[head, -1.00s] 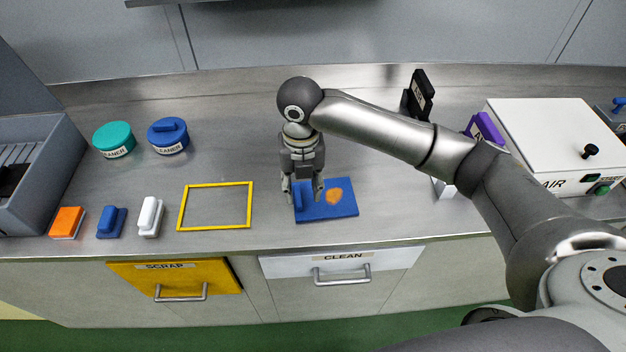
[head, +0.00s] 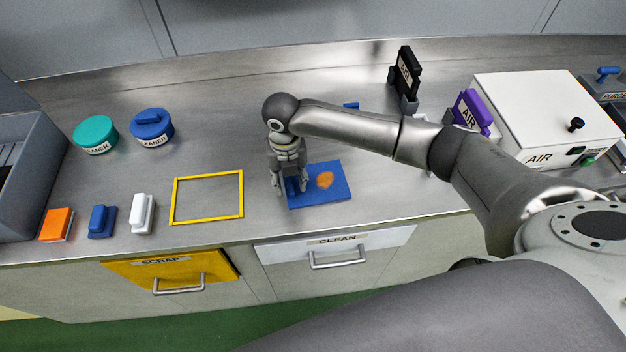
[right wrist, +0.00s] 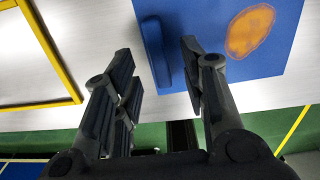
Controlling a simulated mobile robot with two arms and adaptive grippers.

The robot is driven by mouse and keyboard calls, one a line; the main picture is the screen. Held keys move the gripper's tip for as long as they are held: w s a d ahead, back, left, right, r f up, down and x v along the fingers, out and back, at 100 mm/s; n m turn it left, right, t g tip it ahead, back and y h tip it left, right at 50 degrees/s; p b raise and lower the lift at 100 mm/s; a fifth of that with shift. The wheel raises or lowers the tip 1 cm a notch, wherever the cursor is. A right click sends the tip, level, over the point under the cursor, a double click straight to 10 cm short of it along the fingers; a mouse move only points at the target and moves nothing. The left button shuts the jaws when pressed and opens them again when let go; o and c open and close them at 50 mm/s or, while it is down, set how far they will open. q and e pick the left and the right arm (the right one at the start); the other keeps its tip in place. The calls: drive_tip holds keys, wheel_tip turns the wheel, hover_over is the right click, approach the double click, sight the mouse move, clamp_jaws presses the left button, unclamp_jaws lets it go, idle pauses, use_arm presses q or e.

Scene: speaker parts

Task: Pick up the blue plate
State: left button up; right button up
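The blue plate (head: 335,194) lies flat on the steel counter and bears an orange stain (head: 325,179). A raised blue grip bar runs along its left edge; it also shows in the right wrist view (right wrist: 153,52). My right gripper (head: 291,189) points down over that edge. In the right wrist view its two fingers (right wrist: 160,85) stand on either side of the bar, with a gap at least on the left. It is open and holds nothing. My left gripper is not in view.
A yellow frame outline (head: 175,201) lies left of the plate. Orange (head: 56,224), blue (head: 102,220) and white (head: 142,213) blocks stand further left. Two round cleaner tubs (head: 96,134) stand behind them. A white AIR box (head: 540,110) and a purple AIR tag (head: 472,110) are at right.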

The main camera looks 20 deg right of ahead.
drive_tip(key=shift+f, duration=0.75)
drive_tip(key=shift+c, duration=0.6)
drive_tip(key=c, duration=0.5)
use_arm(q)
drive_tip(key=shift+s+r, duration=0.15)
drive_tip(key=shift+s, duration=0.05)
use_arm(e)
clamp_jaws()
